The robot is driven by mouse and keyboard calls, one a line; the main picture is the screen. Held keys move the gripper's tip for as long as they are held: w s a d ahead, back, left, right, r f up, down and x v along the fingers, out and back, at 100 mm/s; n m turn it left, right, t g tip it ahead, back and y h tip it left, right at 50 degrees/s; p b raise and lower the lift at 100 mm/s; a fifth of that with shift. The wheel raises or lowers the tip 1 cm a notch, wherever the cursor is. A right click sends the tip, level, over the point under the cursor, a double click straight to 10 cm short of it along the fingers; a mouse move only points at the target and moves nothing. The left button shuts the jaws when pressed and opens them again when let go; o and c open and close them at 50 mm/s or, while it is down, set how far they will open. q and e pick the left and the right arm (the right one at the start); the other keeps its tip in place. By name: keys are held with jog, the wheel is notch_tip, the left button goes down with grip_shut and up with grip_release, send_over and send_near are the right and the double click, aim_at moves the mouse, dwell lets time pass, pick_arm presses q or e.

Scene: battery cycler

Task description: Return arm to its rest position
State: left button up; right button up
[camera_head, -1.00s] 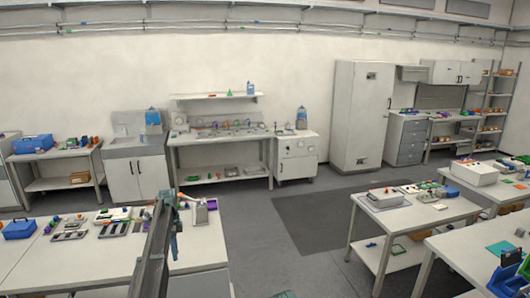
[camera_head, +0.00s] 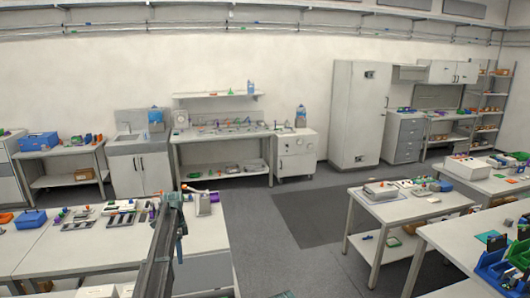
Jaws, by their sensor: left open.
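My left arm rises from the bottom edge, left of the middle, and reaches out over the right part of the near left table (camera_head: 215,232). My left gripper (camera_head: 176,198) is at its far end, seen from behind and small. It is open, and I see nothing held in it. A small grey device (camera_head: 203,204) with an orange-tipped part stands just right of the gripper. Whether they touch is hard to tell. A small dark piece at the bottom edge may be part of my right arm; no right gripper shows.
The near left table also holds a blue box (camera_head: 31,219) and several trays. A right table (camera_head: 393,211) carries grey and white devices, and blue bins (camera_head: 494,266) stand at the right edge. The floor (camera_head: 262,238) between the tables is clear.

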pick_arm(q)
jog(key=s+d+f+n+b, duration=0.3)
jog(key=s+d+f+b, duration=0.3)
jog(key=s+d, duration=0.3)
jog(key=s+d+f+n+t+y+b, duration=0.1)
jog(key=s+d+f+n+b, duration=0.3)
jog(key=s, duration=1.4)
jog(key=s+d+f+n+t+b, duration=0.1)
jog(key=s+d+f+n+b, duration=0.2)
jog(key=s+d+f+b, duration=0.7)
jog(key=s+d+f, duration=0.1)
jog(key=s+d, duration=0.2)
jog(key=d, duration=0.1)
jog(key=shift+s+n+y, duration=0.3)
jog(key=shift+s+n, duration=0.05)
jog(key=shift+n, duration=0.05)
